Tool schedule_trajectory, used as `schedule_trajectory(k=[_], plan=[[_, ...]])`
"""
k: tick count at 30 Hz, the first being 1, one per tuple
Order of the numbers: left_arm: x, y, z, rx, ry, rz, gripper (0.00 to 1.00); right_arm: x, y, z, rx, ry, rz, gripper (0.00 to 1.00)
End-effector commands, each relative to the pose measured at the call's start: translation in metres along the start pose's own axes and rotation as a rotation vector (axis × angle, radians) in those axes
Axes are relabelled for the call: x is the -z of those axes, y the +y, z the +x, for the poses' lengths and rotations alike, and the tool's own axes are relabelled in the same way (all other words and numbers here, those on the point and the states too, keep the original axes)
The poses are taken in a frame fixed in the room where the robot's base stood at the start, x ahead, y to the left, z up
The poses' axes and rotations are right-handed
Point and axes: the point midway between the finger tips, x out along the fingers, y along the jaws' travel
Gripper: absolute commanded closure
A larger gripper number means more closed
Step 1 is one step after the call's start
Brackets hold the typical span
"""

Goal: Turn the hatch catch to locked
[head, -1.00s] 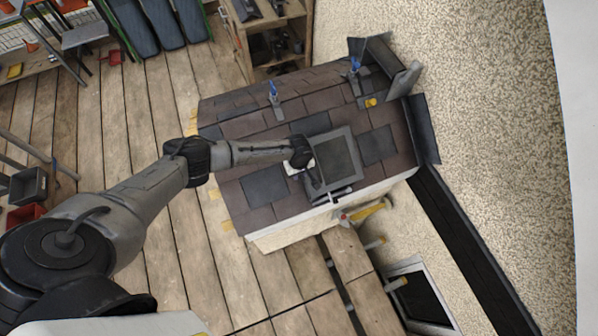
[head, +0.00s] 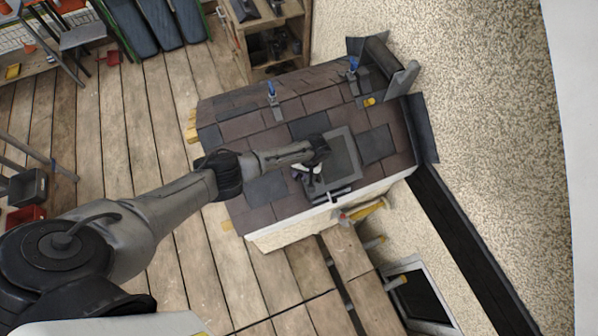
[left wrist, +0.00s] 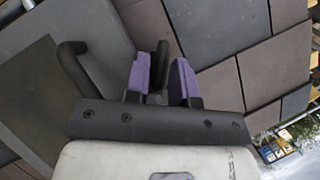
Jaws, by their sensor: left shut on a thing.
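The roof hatch (head: 346,157) is a grey frame around a darker panel, lying flat in the brown and slate tiles. In the left wrist view its grey frame (left wrist: 108,38) and dark panel (left wrist: 28,95) fill the left side. My left gripper (head: 312,168) is at the hatch's left edge. In the left wrist view its purple-padded fingers (left wrist: 160,78) are shut on a dark upright bar, which looks like the hatch catch (left wrist: 163,48). The catch's lower end and pivot are hidden. A black bent handle (left wrist: 72,62) stands left of the fingers. My right gripper is out of view.
Two blue-handled tools (head: 272,92) (head: 353,66) rest on the upper roof, with a small yellow item (head: 370,101) near the right one. A yellow-handled tool (head: 362,211) lies below the eave. The tiles left of the hatch are clear apart from my arm.

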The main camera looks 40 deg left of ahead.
Motion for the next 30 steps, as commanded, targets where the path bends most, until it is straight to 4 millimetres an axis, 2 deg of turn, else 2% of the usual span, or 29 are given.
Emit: schedule_trajectory(k=[18,30], plan=[[-0.002,0.007,0.001,0.324,0.0,0.481,1.0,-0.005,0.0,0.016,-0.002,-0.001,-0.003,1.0],[-0.003,0.009,0.002,0.483,0.001,0.717,1.0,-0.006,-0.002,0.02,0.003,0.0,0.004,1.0]])
